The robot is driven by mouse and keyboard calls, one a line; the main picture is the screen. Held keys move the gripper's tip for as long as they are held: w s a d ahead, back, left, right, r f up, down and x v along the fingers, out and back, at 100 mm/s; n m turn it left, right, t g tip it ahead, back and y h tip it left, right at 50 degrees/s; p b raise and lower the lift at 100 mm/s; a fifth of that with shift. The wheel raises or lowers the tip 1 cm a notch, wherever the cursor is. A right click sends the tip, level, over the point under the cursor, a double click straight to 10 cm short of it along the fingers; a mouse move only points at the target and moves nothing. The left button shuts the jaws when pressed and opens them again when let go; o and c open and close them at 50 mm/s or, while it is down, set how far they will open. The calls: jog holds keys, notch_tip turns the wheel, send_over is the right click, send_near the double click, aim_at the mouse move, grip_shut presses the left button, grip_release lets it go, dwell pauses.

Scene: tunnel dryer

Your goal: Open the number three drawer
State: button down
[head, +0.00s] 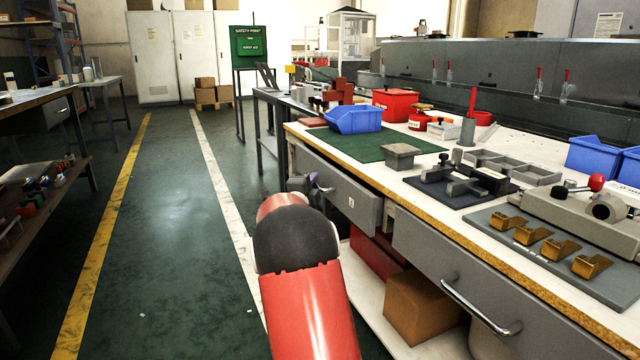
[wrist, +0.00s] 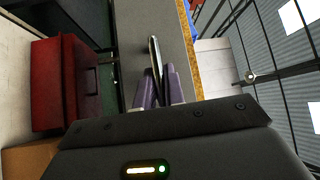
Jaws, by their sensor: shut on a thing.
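A grey drawer (head: 347,196) with a small label sits under the front edge of the far part of the workbench. The label is too small to read surely. In the wrist view the drawer front (wrist: 133,37) fills the upper middle, with a metal bar handle (wrist: 153,52) on it. My gripper (wrist: 159,80) has purple fingers, one on each side of the handle, shut on it. In the head view my gripper (head: 320,186) is at the drawer front, partly hidden by my arm. I see no clear gap at the drawer's top edge.
A second grey drawer (head: 440,262) with a bar handle (head: 480,308) is nearer. A red box (head: 375,258) and a cardboard box (head: 422,305) stand on the lower shelf. The bench top (head: 420,165) holds tools and blue bins. Floor to the left is clear.

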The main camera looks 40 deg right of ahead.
jog(key=w+a, duration=0.2)
jog(key=a, duration=0.8)
jog(key=w+a+b, duration=0.1)
jog(key=w+a, duration=0.2)
jog(key=a, duration=0.8)
jog(key=shift+a, duration=0.2)
jog(key=shift+f, duration=0.1)
jog(key=c, duration=1.5)
grip_release()
jog(key=v, duration=0.7)
jog(key=shift+s+a+b, duration=0.15)
jog(key=shift+a+b, duration=0.15)
jog(key=shift+a, duration=0.05)
